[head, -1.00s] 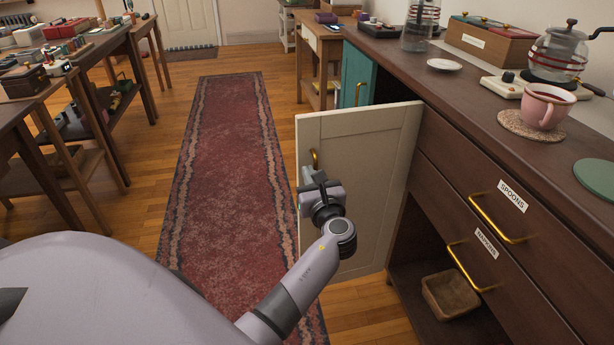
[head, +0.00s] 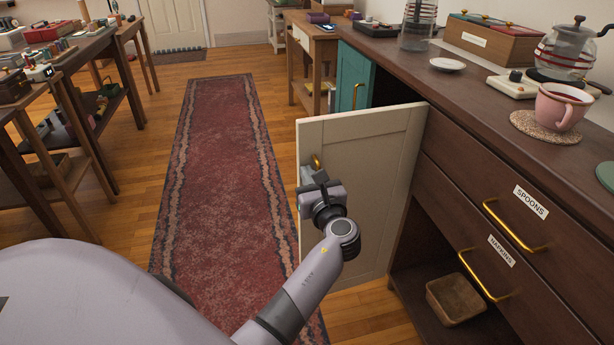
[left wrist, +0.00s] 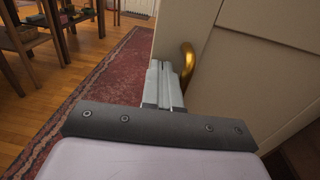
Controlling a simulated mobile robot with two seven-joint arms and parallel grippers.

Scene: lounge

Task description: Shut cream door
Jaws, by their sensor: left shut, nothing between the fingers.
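The cream door (head: 372,190) stands open, swung out from the dark wooden counter cabinet. Its brass handle (head: 316,162) is near the upper free edge. My left gripper (head: 308,178) is shut and empty, at the door's free edge just below the handle. In the left wrist view, the shut fingers (left wrist: 163,85) are beside the brass handle (left wrist: 187,68) and in front of the cream door (left wrist: 235,75). I cannot tell whether they touch the door. My right gripper is not in view.
The cabinet opening shows a wooden bowl (head: 455,298) on its bottom shelf. Drawers labelled SPOONS (head: 515,222) and NAPKINS (head: 486,270) are to the right. A teal door (head: 354,80) is beyond. A red runner rug (head: 222,180) lies on clear floor to the left.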

